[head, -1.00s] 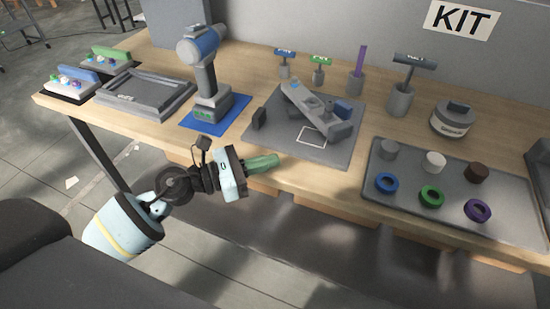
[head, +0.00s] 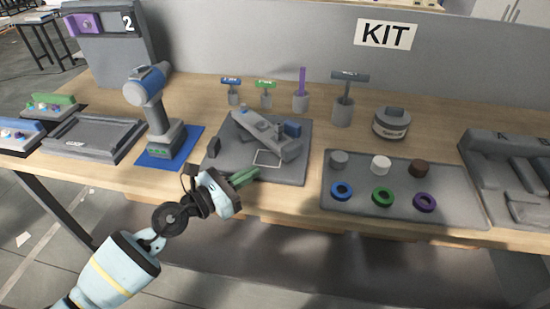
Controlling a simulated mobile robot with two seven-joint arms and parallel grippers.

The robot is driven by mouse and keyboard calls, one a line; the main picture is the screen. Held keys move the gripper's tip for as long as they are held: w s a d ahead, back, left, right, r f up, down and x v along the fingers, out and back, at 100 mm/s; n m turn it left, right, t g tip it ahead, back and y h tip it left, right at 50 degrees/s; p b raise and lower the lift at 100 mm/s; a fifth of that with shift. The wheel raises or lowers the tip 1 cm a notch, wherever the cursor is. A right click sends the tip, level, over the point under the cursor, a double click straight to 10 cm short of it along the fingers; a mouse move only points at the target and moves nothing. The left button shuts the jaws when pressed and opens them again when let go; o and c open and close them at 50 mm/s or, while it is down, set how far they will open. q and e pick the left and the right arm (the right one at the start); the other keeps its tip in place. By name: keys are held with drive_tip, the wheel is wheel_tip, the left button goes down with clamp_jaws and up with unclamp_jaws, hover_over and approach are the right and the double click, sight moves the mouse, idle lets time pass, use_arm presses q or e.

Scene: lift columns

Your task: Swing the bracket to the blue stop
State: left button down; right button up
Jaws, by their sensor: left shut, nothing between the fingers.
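The bracket (head: 266,133) is a grey bar lying at a slant on a grey base plate (head: 228,160), from the upper left towards the lower right. The blue stop (head: 292,128) is a small block beside the bracket's right end, on its far side; I cannot tell whether they touch. A dark block (head: 214,147) stands at the plate's left edge. A white outline (head: 267,158) is marked in front of the bracket. My left gripper (head: 256,173) has green fingers, shut and empty, at the plate's front edge, apart from the bracket. My right gripper is not in view.
A drill (head: 153,105) stands on a blue mat (head: 186,150) left of the plate. Several tool holders, one a grey cup (head: 342,111), stand behind it. A grey tray (head: 452,204) with rings and cylinders lies to the right. A jar (head: 391,122) stands behind the tray.

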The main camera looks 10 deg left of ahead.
sight(286, 155)
use_arm(q)
drive_tip(key=x, duration=0.8)
drive_tip(key=shift+s, duration=0.1)
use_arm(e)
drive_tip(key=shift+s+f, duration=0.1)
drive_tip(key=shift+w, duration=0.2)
